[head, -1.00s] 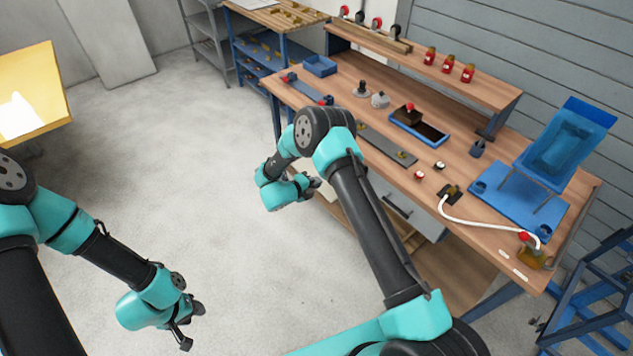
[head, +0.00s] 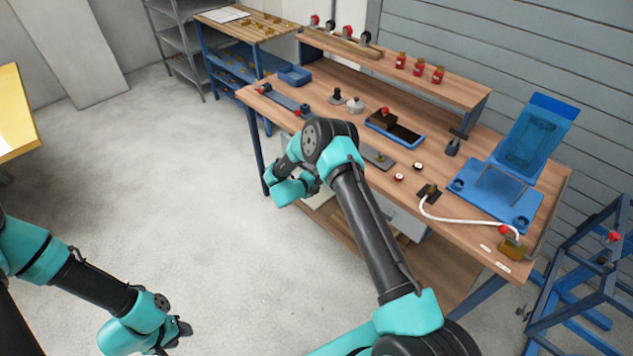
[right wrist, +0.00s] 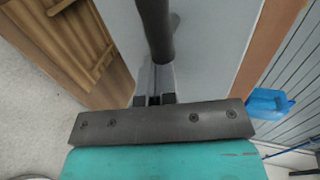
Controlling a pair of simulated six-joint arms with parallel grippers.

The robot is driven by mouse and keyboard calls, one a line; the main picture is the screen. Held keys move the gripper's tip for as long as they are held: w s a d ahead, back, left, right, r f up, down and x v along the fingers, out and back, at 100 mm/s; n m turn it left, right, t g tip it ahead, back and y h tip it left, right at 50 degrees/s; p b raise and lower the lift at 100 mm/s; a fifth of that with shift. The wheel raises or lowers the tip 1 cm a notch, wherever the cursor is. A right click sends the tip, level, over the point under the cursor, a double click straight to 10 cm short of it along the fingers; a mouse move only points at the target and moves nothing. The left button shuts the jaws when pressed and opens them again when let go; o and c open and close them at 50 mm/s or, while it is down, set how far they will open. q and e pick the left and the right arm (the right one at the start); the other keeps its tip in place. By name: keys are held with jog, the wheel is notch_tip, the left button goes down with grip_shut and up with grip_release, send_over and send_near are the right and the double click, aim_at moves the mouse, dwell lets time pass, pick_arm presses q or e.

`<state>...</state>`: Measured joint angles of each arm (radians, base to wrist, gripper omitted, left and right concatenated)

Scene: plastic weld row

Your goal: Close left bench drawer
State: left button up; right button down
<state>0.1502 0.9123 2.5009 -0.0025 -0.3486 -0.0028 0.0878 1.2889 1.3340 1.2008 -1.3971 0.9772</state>
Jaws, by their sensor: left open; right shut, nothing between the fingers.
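A pale grey panel, which looks like the left drawer's front (right wrist: 215,55), fills the middle of the right wrist view. A dark bar (right wrist: 154,25), probably its handle, runs down towards my right gripper (right wrist: 153,99). The right gripper's fingers are shut and empty, close to the bar's lower end; I cannot tell if they touch it. In the head view my right gripper (head: 315,184) is at the front edge of the workbench (head: 465,195), and my arm hides most of the drawers. How far the left drawer stands out is hidden. My left gripper (head: 182,331) is open over bare floor.
The bench top holds a blue tray (head: 408,137), a blue stand (head: 520,150) and a white hose (head: 455,217). A wooden slatted lower shelf (right wrist: 75,40) lies beside the drawer. A blue frame (head: 590,275) stands at the right. The floor at left is clear.

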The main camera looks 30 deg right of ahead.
jog(key=d, duration=0.1)
jog(key=w+d, duration=0.1)
jog(key=d, duration=0.1)
jog(key=shift+w+d, duration=0.1)
jog(key=shift+d, duration=0.15)
jog(key=shift+w+d, duration=0.2)
jog(key=shift+d, duration=0.15)
jog(key=shift+d+r, duration=0.1)
jog(key=shift+s+a, duration=0.2)
jog(key=shift+a, duration=0.4)
jog(key=f+v, duration=0.1)
jog(key=v, duration=1.2)
jog(key=shift+s+a+f, duration=0.15)
jog(key=shift+a+f, duration=0.05)
jog(key=shift+a, duration=0.1)
